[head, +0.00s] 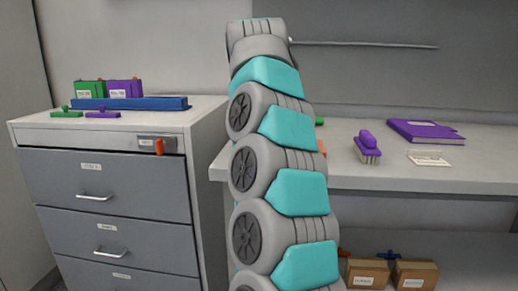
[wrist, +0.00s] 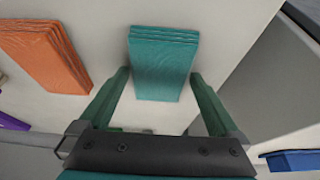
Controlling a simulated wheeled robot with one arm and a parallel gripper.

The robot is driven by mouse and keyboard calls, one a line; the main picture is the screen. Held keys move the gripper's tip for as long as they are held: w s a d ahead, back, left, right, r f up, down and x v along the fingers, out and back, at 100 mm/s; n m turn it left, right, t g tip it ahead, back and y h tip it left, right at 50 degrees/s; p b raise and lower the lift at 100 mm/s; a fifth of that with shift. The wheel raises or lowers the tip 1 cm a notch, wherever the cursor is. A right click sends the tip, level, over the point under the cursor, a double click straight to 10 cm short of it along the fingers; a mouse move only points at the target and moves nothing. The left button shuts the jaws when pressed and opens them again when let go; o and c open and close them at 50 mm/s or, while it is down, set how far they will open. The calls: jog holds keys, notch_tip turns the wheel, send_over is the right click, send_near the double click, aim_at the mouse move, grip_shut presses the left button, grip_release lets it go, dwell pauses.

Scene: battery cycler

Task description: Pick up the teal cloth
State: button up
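The teal cloth (wrist: 163,60) is a folded, layered stack lying on the pale bench top in the wrist view. My gripper (wrist: 160,77) is open, with one green finger on each side of the cloth's near part. Nothing is held. I cannot tell the height of the fingertips above the bench or whether they touch the cloth. In the head view my own arm stands in front, hiding the teal cloth and my gripper.
An orange folded cloth (wrist: 45,55) lies left of the teal one. In the head view, a purple-handled brush (head: 367,147), a purple book (head: 425,131) and a card (head: 429,159) are on the bench (head: 440,178). A drawer cabinet (head: 105,175) with a blue tray (head: 130,104) stands left.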

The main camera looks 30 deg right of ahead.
jog(key=c, duration=1)
jog(key=shift+r, duration=0.15)
